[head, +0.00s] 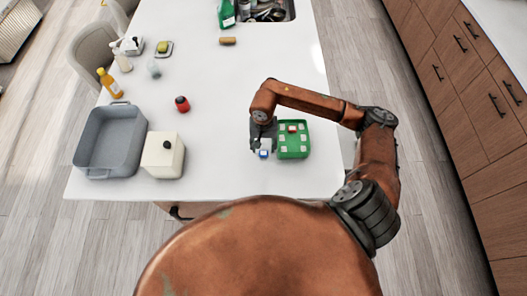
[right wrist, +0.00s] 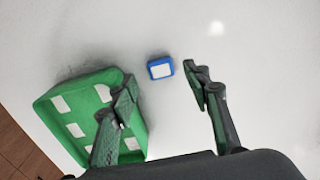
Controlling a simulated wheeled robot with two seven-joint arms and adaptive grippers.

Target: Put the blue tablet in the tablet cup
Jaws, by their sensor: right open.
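The blue tablet (head: 264,154), a small blue block with a white top, lies on the white counter just left of a green tray (head: 306,156). It also shows in the right wrist view (right wrist: 160,67), beyond and between my open fingertips. My right gripper (head: 263,137) is over the counter by the tablet; in the right wrist view (right wrist: 163,90) its fingers are spread and empty. The green tray, also in that view (right wrist: 52,100), has several white squares and a red piece; one finger overlaps it there. I cannot tell which thing is the tablet cup. My left gripper is out of view.
A grey basin (head: 88,165) and a cream box with a dark knob (head: 163,165) stand at the left. A red item (head: 182,104), an orange bottle (head: 109,83) and a brown piece (head: 227,41) are farther off. The sink (head: 268,12) is at the far end. The counter middle is clear.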

